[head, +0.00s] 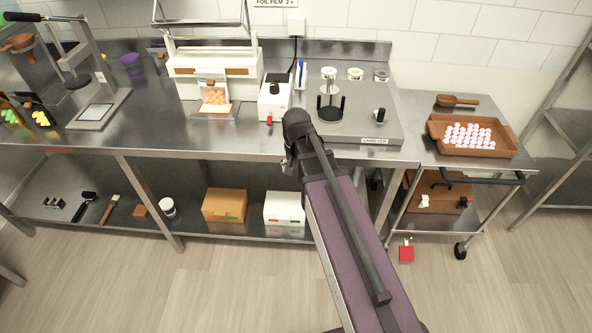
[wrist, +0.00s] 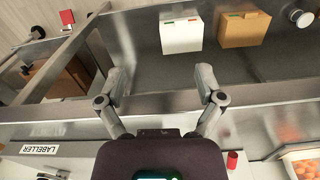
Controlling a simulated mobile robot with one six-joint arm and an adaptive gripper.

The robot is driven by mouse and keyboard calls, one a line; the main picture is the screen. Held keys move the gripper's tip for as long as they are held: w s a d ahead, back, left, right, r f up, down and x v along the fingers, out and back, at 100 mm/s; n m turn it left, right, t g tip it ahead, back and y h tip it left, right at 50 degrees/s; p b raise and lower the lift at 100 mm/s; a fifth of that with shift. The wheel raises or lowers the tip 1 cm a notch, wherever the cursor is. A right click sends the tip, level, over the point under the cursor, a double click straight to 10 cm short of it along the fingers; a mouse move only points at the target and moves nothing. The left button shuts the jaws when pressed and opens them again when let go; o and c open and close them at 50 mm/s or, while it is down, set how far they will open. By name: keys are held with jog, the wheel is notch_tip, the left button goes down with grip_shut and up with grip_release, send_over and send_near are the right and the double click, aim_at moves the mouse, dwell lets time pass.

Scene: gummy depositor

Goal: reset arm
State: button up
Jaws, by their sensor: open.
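My gripper (wrist: 160,84) is open and empty in the wrist view. Its two fingers stand wide apart over the front edge of the steel bench (head: 180,140). In the head view my arm reaches up from the bottom toward the bench, and the fingers are hidden. The labeller (head: 345,127) is at the bench's right end, and its label plate (wrist: 54,149) shows at lower left in the wrist view.
On the lower shelf are a white box (head: 284,208) and a brown box (head: 224,205). A trolley (head: 455,158) at right carries a brown tray (head: 501,146) of pale pieces. A white machine (head: 274,97) stands left of the labeller. The floor in front is clear.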

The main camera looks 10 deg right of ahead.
jog(key=s+n, duration=0.4)
jog(key=s, duration=0.3)
jog(key=shift+s+n, duration=0.3)
jog(key=shift+s, duration=0.1)
